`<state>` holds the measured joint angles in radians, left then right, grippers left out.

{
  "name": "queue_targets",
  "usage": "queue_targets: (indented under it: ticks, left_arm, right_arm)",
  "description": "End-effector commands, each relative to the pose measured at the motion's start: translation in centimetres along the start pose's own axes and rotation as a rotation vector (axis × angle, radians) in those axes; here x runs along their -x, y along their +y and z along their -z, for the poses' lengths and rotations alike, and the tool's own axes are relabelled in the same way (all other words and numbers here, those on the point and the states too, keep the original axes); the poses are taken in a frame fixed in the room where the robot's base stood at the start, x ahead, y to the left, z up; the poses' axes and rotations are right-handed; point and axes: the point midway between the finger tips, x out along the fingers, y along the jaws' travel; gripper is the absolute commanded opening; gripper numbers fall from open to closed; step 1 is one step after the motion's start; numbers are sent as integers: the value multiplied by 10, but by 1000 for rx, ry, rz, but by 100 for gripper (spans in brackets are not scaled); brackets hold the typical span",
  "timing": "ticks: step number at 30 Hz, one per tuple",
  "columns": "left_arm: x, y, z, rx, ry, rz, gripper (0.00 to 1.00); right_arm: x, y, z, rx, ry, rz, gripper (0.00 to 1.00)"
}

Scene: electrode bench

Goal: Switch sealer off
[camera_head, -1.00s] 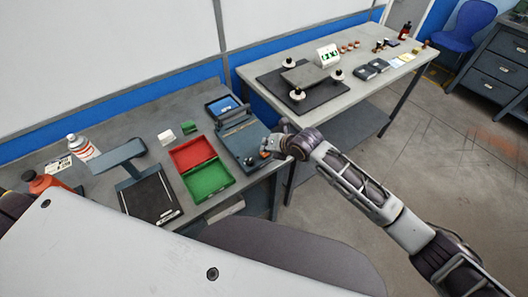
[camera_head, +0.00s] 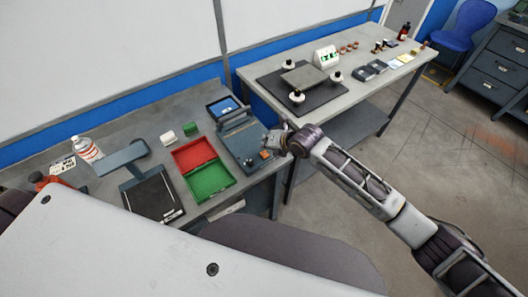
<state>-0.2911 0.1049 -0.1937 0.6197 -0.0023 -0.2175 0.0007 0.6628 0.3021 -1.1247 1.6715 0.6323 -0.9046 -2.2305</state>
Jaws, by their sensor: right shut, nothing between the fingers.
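The sealer (camera_head: 238,129) is a blue-grey device at the right end of the near bench, with a raised bar across its top. A small orange switch (camera_head: 265,154) shows on its front right part, and a dark knob sits just left of it. My right gripper (camera_head: 271,143) is shut and empty, just beyond the switch at the sealer's right edge. I cannot tell whether it touches the sealer. The switch's on or off position is too small to tell. My left gripper is not in view.
A tray with red (camera_head: 193,154) and green (camera_head: 209,180) halves lies left of the sealer. A dark stand (camera_head: 123,158) and a bottle (camera_head: 87,148) are farther left. A second table (camera_head: 362,97) stands at the right.

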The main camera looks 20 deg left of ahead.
Motion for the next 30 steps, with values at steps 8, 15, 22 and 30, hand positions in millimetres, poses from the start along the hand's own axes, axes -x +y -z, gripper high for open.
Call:
queue_targets:
  ticks: [8,15,22,30]
  left_arm:
    - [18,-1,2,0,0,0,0]
    - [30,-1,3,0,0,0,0]
    - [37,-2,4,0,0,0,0]
    - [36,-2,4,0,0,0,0]
  right_arm:
    - [14,10,-10,0,0,0,0]
    - [24,17,-17,1,0,0,0]
    - [29,21,-21,0,0,0,0]
    - [29,21,-21,0,1,0,0]
